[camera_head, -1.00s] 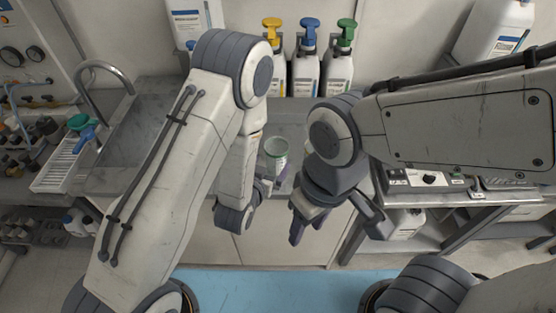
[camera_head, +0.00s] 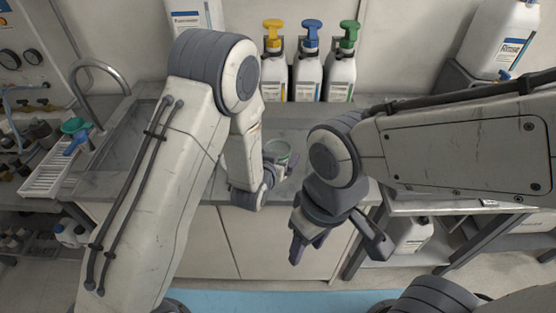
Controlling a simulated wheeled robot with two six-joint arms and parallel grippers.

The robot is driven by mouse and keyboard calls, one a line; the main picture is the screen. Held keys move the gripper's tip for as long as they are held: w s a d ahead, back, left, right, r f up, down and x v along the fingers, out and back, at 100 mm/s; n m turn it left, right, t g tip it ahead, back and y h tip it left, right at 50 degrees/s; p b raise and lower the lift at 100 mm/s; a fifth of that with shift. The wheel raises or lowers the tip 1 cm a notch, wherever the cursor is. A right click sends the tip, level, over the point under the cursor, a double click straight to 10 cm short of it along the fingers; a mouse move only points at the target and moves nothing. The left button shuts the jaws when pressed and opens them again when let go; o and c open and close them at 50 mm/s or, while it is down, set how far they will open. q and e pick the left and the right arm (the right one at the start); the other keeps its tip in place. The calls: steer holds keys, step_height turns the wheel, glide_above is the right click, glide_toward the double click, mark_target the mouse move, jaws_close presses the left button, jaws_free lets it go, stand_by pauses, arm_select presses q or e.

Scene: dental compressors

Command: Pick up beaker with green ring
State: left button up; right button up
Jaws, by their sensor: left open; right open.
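The beaker with the green ring (camera_head: 279,149) stands on the grey counter, just right of my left forearm. Its lower part is partly hidden by my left gripper. My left gripper (camera_head: 283,167) is at the beaker's near side, with a finger showing beside it; it is open, and I cannot tell whether it touches the beaker. My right gripper (camera_head: 309,246) is open and empty, pointing down in front of the counter's front edge, lower and nearer than the beaker.
Three pump bottles with yellow (camera_head: 273,62), blue (camera_head: 308,62) and green (camera_head: 342,62) tops stand against the back wall. A sink with a tap (camera_head: 98,72) and a white rack (camera_head: 52,172) are at the left. A Rinse canister (camera_head: 500,38) is at the back right.

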arm_select(q)
steer(key=shift+w+d+f, duration=0.1)
steer(key=shift+w+f, duration=0.1)
steer(key=shift+w, duration=0.15)
steer(key=c, duration=1.1)
